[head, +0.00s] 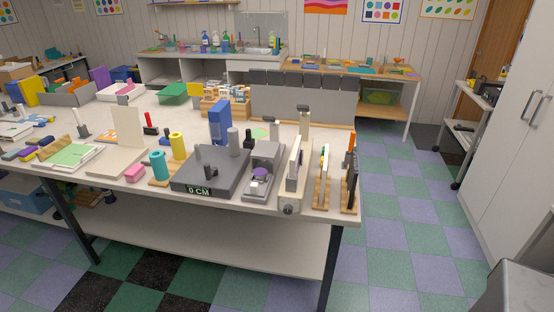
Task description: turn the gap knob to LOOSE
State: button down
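A small round grey knob (288,209) is on the front face of a cream machine (305,190) at the front right of the large worktable (225,199). It appears to be the gap knob. Its pointer and any LOOSE marking are too small to read, so its setting cannot be told. The machine has an upright pale plate (293,165) on top. Nothing stands in front of the knob. My gripper is not in view.
A grey device with a purple part (261,174) stands left of the machine, and wooden racks (322,182) stand close on its right. A dark grey device (205,178) displays "0 CM". The checkered floor before the table is clear. White cabinets (510,150) stand at right.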

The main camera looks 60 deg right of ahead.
aim_at(289, 209)
jog(key=u, duration=0.9)
jog(key=k, duration=0.1)
jog(key=z, duration=2.85)
jog(key=k, duration=0.6)
jog(key=u, duration=0.1)
jog(key=i, duration=0.55)
jog(key=z, duration=0.05)
